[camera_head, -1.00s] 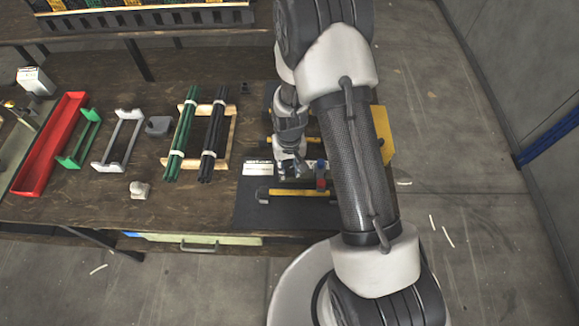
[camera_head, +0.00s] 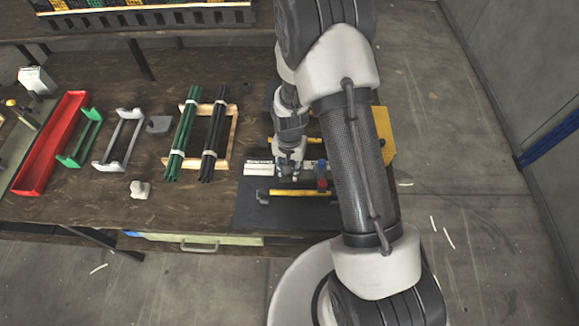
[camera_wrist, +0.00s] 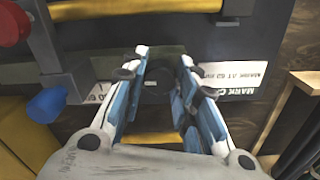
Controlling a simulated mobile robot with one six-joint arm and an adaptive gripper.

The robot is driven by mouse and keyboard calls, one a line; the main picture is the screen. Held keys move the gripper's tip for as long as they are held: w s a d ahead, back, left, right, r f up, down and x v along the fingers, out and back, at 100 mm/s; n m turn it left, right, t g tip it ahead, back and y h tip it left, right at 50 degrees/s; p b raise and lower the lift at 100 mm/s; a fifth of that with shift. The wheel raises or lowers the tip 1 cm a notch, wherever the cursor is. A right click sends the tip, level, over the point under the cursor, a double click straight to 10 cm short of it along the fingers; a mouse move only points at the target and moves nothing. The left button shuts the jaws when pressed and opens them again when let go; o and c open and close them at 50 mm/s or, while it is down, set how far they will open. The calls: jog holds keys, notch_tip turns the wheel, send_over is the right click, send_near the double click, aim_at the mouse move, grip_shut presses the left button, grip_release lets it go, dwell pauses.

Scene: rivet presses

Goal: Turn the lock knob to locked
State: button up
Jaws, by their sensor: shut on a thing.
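My gripper (camera_wrist: 165,68) points at a dark plate (camera_wrist: 115,66) on the press, its blue and white fingers on either side of a dark round knob (camera_wrist: 157,88). The knob is mostly in shadow between the fingers, so its pointing direction cannot be read. In the head view my gripper (camera_head: 288,170) is low over the press fixture, and the knob is hidden there.
A red knob (camera_wrist: 10,24) and a blue knob (camera_wrist: 46,103) sit on a grey bar left of my fingers. A white printed label (camera_wrist: 236,76) is on the right. Green rods (camera_head: 183,135) and black rods (camera_head: 214,140) lie on a wooden rack left of the fixture.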

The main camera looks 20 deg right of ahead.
jog(key=o, duration=1)
jog(key=shift+o, duration=0.2)
notch_tip(320, 180, up, 12)
dwell(0.5)
